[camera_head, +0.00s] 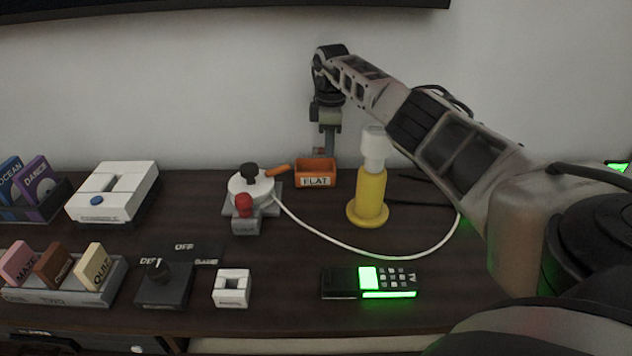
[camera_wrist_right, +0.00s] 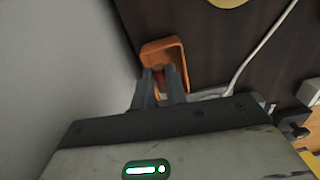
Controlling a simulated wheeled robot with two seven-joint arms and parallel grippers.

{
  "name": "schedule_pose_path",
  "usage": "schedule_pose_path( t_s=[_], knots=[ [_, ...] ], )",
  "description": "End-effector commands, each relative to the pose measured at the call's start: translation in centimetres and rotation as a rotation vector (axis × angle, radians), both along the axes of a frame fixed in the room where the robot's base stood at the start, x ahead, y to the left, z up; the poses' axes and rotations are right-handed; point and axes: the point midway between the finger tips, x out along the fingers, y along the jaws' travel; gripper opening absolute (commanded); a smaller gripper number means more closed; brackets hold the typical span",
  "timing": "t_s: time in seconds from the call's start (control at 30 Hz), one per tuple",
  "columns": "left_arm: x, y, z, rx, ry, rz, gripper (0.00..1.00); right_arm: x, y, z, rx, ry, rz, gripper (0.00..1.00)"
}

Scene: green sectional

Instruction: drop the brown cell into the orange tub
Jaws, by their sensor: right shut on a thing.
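The orange tub (camera_head: 300,177), with a label on its front, stands at the back of the dark table near the wall. It also shows in the wrist view (camera_wrist_right: 160,43). My right gripper (camera_head: 326,150) points down over the tub, its fingertips at the tub's opening. In the wrist view the right gripper (camera_wrist_right: 161,76) is shut on the brown cell (camera_wrist_right: 160,74), a small reddish-brown bit between the fingertips. The cell is mostly hidden by the fingers and does not show in the head view. My left gripper is not in view.
A yellow post with a white top (camera_head: 370,190) stands right of the tub. A white device (camera_head: 250,188) with a dark knob and an orange rod (camera_head: 277,171) sit left of it. A white cable (camera_head: 350,250) loops in front. A lit keypad (camera_head: 385,280) lies near the front edge.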

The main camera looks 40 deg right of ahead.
Motion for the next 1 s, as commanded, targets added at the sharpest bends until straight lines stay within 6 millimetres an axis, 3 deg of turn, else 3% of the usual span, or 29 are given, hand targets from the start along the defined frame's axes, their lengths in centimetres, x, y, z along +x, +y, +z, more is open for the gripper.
schedule_pose_path(
  t_s=[0.03, 0.2, 0.63, 0.67, 0.73, 1.0],
  knots=[
    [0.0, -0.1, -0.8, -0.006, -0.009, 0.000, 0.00, 0.0, 0.0, -1.4, 0.000, 0.000, 0.002, 0.00],
    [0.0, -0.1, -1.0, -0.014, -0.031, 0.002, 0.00, 0.0, 0.0, -2.7, -0.001, -0.001, 0.003, 0.00],
    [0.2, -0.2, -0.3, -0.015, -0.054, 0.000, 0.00, 0.0, 0.1, -3.0, -0.001, 0.001, 0.003, 0.00],
    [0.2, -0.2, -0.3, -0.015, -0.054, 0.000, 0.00, 0.0, 0.1, -3.0, -0.001, 0.001, 0.003, 0.22],
    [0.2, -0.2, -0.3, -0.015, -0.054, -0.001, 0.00, 0.0, 0.1, -3.0, -0.001, 0.001, 0.003, 0.39],
    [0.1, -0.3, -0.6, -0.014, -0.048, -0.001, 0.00, 0.0, 0.0, -2.9, -0.001, 0.001, 0.003, 0.39]
  ],
)
